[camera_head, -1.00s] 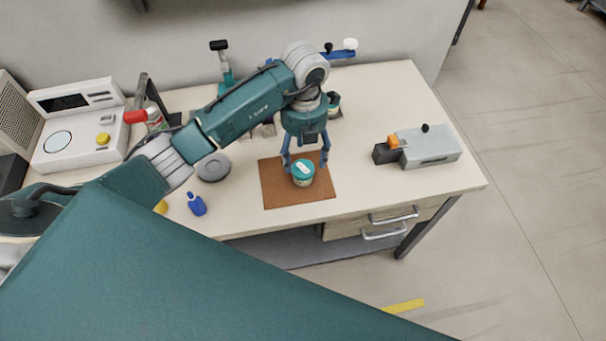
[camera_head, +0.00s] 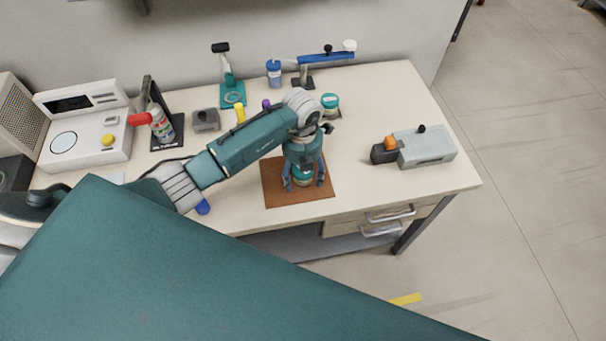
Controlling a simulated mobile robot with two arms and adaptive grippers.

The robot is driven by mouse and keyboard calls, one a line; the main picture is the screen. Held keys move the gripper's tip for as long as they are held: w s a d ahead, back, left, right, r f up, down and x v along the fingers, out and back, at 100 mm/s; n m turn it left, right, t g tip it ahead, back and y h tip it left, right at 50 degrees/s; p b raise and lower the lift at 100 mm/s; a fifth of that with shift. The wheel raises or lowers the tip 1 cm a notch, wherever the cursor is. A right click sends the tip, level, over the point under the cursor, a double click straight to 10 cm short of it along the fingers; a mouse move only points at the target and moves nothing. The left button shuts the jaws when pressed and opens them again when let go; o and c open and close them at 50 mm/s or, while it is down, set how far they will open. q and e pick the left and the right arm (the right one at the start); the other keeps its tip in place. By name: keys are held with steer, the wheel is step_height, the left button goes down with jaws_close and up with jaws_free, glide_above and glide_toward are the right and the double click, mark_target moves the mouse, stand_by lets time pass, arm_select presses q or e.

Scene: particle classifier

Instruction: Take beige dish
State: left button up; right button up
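A small round dish with a teal lid and a pale beige body (camera_head: 302,182) stands on the brown mat (camera_head: 277,196) near the front of the table. My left gripper (camera_head: 305,182) points down over this dish, its blue fingers open on either side of it. The gripper's body covers much of the lid, and I cannot tell whether a finger touches the dish. A similar teal-lidded dish (camera_head: 330,101) stands farther back, just beyond my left wrist. My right gripper is not in view.
A grey device with an orange knob (camera_head: 426,147) stands to the right. A white machine (camera_head: 84,123), a spray can (camera_head: 161,126), a grey block (camera_head: 206,120) and a blue-armed stand (camera_head: 326,55) line the left and back. Bare table lies right of the mat.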

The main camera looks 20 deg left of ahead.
arm_select(q)
steer(key=c, duration=1.5)
steer(key=shift+r, duration=0.1)
jaws_close()
steer(key=shift+r, duration=0.1)
step_height(320, 180, up, 20)
steer(key=b, duration=0.3)
steer(key=shift+f, duration=0.25)
